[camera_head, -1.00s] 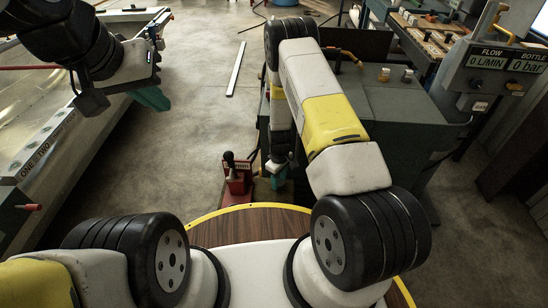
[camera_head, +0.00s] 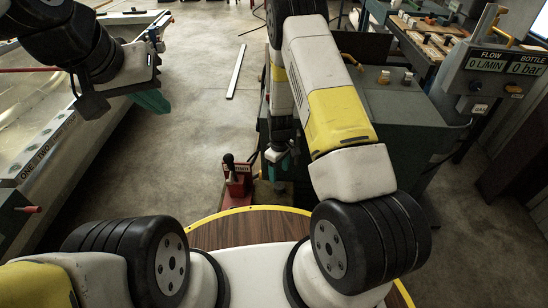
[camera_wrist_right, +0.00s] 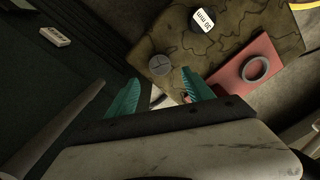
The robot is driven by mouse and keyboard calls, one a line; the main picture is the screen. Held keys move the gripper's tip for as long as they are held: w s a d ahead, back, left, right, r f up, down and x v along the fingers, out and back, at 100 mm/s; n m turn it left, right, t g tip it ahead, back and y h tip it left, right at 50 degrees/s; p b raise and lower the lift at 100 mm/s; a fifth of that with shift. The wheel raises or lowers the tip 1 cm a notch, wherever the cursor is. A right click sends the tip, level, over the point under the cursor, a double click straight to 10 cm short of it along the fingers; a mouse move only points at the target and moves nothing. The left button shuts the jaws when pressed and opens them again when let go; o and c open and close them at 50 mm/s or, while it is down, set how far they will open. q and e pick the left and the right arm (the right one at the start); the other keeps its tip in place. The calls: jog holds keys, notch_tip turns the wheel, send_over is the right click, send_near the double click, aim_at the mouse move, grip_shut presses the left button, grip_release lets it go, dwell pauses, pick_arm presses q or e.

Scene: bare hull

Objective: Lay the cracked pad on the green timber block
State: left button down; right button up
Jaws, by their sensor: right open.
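A round grey disc (camera_wrist_right: 160,65) with thin dark lines across its top, which looks like the cracked pad, lies in the right wrist view on an olive-brown, dark-veined surface (camera_wrist_right: 240,42). My right gripper (camera_wrist_right: 162,79) is open, with its teal fingers apart. The disc shows just past and between its fingertips, with no visible contact. In the head view my right gripper (camera_head: 279,154) hangs beside the grey-green cabinet. I cannot make out a green timber block for certain. My left gripper (camera_head: 151,101) is over the bench edge at left; its finger gap is unclear.
A black piece labelled 30 mm (camera_wrist_right: 202,20) and a red plate (camera_wrist_right: 250,68) with a grey ring (camera_wrist_right: 256,68) lie near the disc. A red device with a black lever (camera_head: 237,180) stands left of my right gripper.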

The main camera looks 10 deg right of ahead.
jog(key=s+r+m+t+y, duration=0.1)
jog(key=s+r+m, duration=0.1)
jog(key=r, duration=1.3)
jog(key=s+r+m+t+y, duration=0.1)
jog(key=s+r+m+t, duration=0.1)
jog(key=r, duration=1.4)
jog(key=s+d+r+m+t, duration=0.2)
jog(key=s+r+m+t, duration=0.1)
jog(key=s+r, duration=1.3)
jog(key=s+m, duration=0.1)
jog(key=s, duration=0.3)
jog(key=shift+d+r, duration=0.2)
jog(key=shift+d, duration=0.2)
jog(key=shift+d, duration=0.1)
